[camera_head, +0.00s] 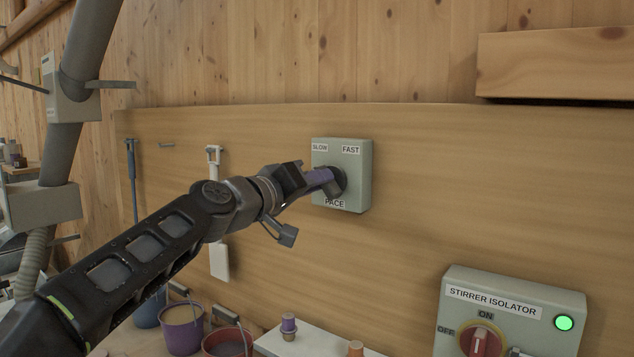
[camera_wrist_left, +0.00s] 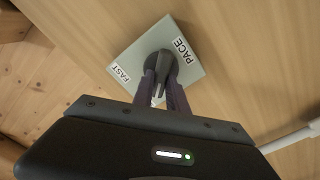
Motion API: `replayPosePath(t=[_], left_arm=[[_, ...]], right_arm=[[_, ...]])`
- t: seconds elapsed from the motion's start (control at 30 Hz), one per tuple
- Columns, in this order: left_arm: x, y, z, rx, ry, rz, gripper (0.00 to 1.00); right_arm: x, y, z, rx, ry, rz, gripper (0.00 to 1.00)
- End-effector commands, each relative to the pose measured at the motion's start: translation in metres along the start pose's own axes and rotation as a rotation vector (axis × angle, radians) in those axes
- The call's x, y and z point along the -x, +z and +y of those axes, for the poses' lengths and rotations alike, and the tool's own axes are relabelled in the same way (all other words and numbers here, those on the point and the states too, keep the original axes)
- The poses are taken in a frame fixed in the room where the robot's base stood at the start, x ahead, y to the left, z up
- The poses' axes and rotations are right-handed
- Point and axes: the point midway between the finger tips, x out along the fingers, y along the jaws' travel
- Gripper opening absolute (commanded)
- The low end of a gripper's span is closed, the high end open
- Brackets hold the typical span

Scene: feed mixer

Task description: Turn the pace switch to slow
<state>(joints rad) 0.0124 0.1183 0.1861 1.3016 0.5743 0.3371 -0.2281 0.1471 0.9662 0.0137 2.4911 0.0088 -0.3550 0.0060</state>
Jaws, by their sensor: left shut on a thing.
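The pace switch is a pale grey-green box (camera_head: 358,190) on the wooden wall panel, labelled SLOW at upper left, FAST at upper right and PACE below. The box also shows turned in the left wrist view (camera_wrist_left: 188,68), with FAST and PACE readable and SLOW not visible. Its dark round knob (camera_wrist_left: 161,66) has a raised grip bar. My left gripper (camera_head: 332,178) reaches in from the left and is shut on the knob, with one purplish finger on each side of the bar. The fingers partly cover the knob, so I cannot tell which label it points to. My right gripper is not in view.
A stirrer isolator box (camera_head: 515,312) with a red knob and a lit green lamp stands at lower right. A purple bucket (camera_head: 181,330) and a red bucket (camera_head: 228,343) stand below my arm. A white-handled tool (camera_head: 219,262) hangs left of the switch. Grey pipework fills the far left.

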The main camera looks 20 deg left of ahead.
Motion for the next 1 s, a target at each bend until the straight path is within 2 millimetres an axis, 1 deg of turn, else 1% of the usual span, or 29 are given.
replayPosePath(t=[0.6,0.8,1.0], left_arm=[[0.0,0.001,-0.004,0.581,-0.001,-0.001,0.0],[0.0,0.002,-0.005,0.738,-0.001,0.0,0.0],[0.0,0.002,-0.006,0.842,-0.001,0.0,0.0]], right_arm=[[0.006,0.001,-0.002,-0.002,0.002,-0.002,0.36],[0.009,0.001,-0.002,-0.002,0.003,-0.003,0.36],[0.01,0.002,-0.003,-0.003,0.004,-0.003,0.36]])
